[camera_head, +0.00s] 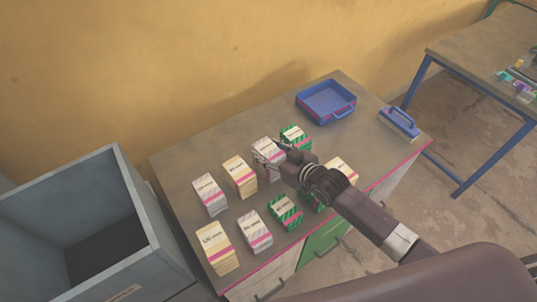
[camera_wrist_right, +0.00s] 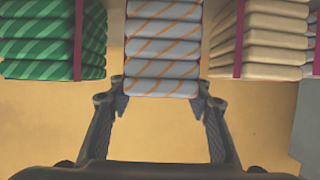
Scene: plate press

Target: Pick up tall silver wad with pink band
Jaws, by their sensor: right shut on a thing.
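The tall silver wad with a pink band (camera_head: 266,148) stands in the back row on the grey table, between a cream wad (camera_head: 240,176) and a green wad (camera_head: 296,137). My right gripper (camera_head: 270,157) reaches it from the right, shut on it, and partly covers it. In the right wrist view the fingers (camera_wrist_right: 162,105) are on either side of the lower end of the silver wad with orange stripes (camera_wrist_right: 163,55). I cannot tell whether it is off the table. Another silver wad (camera_head: 209,194) stands at the left end of the row. My left gripper is not in view.
Front-row wads include cream (camera_head: 217,252), silver (camera_head: 255,231) and green (camera_head: 286,212); my arm partly hides others. A blue tray (camera_head: 345,111) and a blue-handled block (camera_head: 400,122) stand at the back right. A large grey open bin (camera_head: 137,205) is left; another table (camera_head: 470,55) is right.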

